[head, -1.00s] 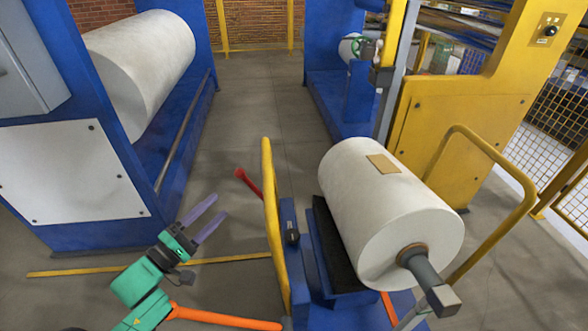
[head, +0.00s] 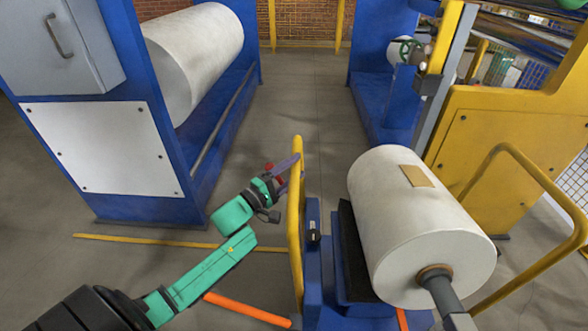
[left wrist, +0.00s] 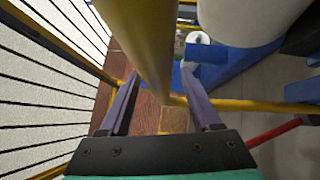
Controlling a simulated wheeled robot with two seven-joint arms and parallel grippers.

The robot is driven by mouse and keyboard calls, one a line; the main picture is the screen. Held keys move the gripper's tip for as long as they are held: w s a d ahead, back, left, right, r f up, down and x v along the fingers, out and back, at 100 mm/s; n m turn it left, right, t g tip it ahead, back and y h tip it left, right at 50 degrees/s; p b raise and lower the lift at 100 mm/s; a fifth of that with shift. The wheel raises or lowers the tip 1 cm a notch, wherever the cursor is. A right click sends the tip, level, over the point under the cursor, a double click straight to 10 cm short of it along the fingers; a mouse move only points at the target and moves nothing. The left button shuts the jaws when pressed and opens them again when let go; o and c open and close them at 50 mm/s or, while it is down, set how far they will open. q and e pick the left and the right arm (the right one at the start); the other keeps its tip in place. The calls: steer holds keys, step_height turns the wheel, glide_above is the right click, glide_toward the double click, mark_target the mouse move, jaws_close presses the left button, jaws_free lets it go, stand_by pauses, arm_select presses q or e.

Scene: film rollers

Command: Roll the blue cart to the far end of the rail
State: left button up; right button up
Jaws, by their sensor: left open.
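The blue cart (head: 313,262) stands at the lower right of the head view, bearing a big white roll (head: 410,215) with a grey shaft end. Its yellow handle (head: 297,235) rises on its left side. My left gripper (head: 290,168) is open at the upper part of this handle. In the left wrist view the yellow handle (left wrist: 145,45) runs down between the two open purple fingers; contact cannot be told. A red lever shows partly behind the gripper, and as a red bar (left wrist: 280,131) in the wrist view. No rail is clearly identifiable. My right gripper is not in view.
A blue machine frame (head: 205,165) with a white panel and a large white roll (head: 200,55) stands left. A yellow machine side (head: 480,150) stands right. An orange bar (head: 248,312) lies low at the front. The floor aisle (head: 310,100) ahead is clear.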

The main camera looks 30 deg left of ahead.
arm_select(q)
jaws_close()
stand_by(1.4)
